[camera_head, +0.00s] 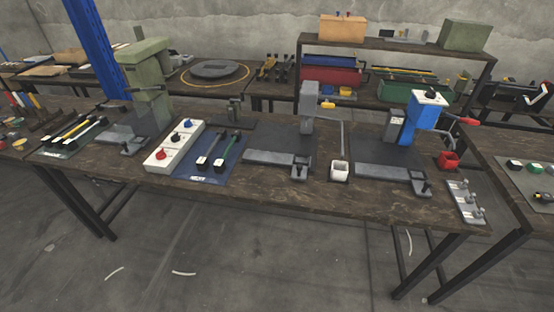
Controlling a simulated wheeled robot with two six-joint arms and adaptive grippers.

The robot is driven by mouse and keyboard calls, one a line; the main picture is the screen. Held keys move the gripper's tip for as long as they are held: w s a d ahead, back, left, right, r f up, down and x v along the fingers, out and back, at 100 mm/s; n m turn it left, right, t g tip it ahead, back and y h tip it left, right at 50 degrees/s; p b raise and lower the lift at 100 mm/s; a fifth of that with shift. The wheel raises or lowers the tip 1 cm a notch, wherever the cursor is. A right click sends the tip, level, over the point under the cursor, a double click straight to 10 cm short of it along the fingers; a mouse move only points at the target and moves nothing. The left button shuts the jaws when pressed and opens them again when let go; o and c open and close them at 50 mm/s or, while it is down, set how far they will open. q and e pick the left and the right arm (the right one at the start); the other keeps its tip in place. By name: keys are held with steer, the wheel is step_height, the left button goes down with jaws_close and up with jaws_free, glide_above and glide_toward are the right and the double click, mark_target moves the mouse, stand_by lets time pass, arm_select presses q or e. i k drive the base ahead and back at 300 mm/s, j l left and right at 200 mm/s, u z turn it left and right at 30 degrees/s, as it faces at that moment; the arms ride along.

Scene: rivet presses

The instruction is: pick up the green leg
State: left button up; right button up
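A dark green leg (228,153) lies on the blue mat (191,171) left of the middle of the workbench. It lies slanted, with its far end towards the right. A dark grey leg (211,150) lies beside it on its left, roughly parallel and a little apart. Neither of my grippers shows in the head view.
A white block with knobs (174,147) stands left of the mat. A green press (150,90) stands behind it; a grey press (308,115) and a blue press (420,118) stand to the right.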

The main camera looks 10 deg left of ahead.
mark_target(219, 165)
steer(key=j+z, duration=0.45)
steer(key=j, duration=1)
steer(key=k, duration=0.05)
